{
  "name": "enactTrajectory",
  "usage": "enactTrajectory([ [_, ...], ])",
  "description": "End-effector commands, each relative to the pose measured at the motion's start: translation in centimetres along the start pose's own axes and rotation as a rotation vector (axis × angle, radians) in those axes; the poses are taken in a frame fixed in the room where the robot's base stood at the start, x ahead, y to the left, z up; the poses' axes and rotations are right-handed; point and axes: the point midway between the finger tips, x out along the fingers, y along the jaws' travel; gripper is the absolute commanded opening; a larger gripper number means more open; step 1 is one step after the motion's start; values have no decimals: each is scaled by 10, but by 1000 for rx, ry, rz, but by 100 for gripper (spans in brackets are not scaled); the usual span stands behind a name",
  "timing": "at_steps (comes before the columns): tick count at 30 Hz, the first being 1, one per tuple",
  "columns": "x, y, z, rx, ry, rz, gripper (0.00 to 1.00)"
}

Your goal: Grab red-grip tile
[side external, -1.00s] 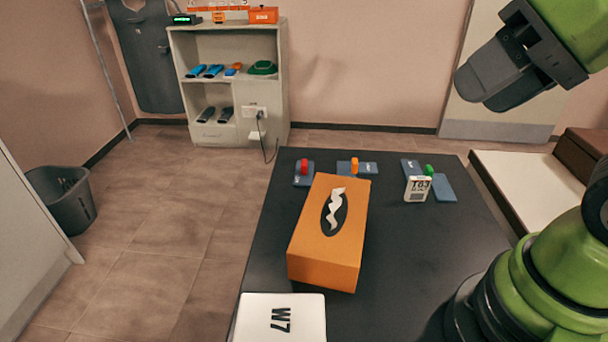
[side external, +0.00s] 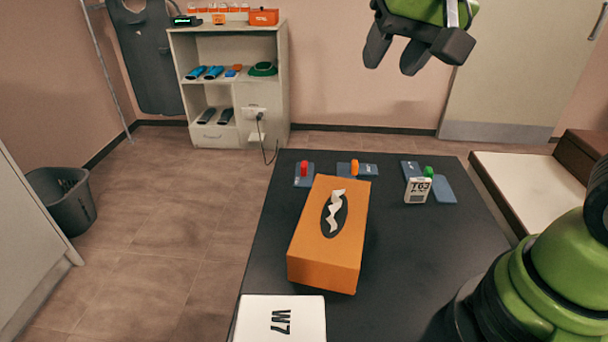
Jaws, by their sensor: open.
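The red-grip tile (side external: 301,181) is a flat blue-grey plate at the far left of the dark table, with a red grip (side external: 304,168) standing on it. Its near right part is hidden behind the orange tissue box. My gripper (side external: 391,60) is open and empty, high up at the top of the picture, to the right of the tile and well apart from it. Its two dark fingers point down.
The orange tissue box (side external: 312,257) stands just in front of the tile. An orange-grip tile (side external: 367,170), a green-grip tile (side external: 443,190) and a white T63 tag (side external: 417,190) lie to the right. A white W7 box (side external: 255,318) sits at the near edge.

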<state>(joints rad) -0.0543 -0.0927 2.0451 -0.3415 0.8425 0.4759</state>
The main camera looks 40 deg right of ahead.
Motion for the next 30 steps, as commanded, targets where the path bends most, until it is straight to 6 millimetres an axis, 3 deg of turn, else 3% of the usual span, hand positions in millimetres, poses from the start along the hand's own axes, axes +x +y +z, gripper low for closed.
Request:
enactTrajectory([
  [3, 43, -15, -27, 33, -1, 81, 46],
  [9, 125, -36, -54, 83, 31, 189, 46],
  [15, 210, -46, -59, 117, 75, 262, 46],
  [18, 241, -47, -55, 127, 93, 281, 46],
  [30, 299, -37, -52, 140, 111, 298, 46],
])
